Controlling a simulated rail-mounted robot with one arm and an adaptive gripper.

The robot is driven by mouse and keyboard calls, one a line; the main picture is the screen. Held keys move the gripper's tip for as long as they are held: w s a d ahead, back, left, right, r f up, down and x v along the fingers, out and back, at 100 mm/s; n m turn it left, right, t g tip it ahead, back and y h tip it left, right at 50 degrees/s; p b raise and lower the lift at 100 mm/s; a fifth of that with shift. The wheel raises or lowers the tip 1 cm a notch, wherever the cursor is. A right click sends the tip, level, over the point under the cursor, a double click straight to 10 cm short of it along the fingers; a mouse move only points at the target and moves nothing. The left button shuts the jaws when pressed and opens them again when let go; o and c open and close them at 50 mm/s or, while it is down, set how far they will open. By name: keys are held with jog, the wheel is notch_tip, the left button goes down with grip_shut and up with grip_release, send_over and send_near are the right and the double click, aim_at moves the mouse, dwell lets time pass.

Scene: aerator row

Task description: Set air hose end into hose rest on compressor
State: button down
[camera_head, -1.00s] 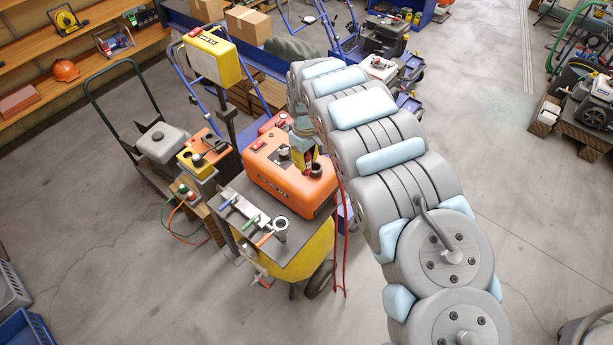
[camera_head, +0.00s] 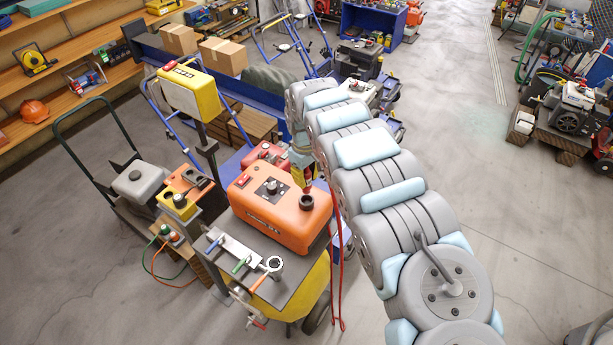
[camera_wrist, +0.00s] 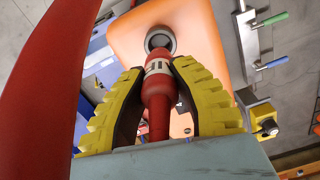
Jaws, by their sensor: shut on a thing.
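The orange compressor (camera_head: 280,208) stands on the cart with a dark round hose rest (camera_head: 307,202) on its top. In the wrist view the rest (camera_wrist: 160,38) shows as a grey ring with a dark centre. My gripper (camera_head: 303,170) is above the rest, its yellow fingers (camera_wrist: 157,92) shut on the air hose end (camera_wrist: 158,95). The hose end is red with a white band, and its tip points at the rest. In the head view a small gap seems to separate tip and rest. The red hose (camera_head: 337,270) hangs down beside the cart.
A yellow box on a post (camera_head: 187,90) stands behind left. Open floor lies right of my arm.

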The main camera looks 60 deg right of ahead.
aim_at(306, 170)
jog(key=shift+f+b, duration=0.5)
jog(key=shift+f, duration=0.6)
jog(key=shift+f+b, duration=0.6)
jog(key=shift+f, duration=1.55)
dwell(0.6)
jog(key=c, duration=0.9)
grip_release()
jog(key=shift+r, duration=0.15)
notch_tip(306, 170, up, 9)
jog(key=shift+w+f, duration=0.1)
jog(key=shift+d+r, duration=0.25)
jog(key=shift+r, duration=0.25)
jog(key=shift+w+a+r, duration=0.1)
jog(key=shift+a+r, duration=0.05)
jog(key=shift+r, duration=0.8)
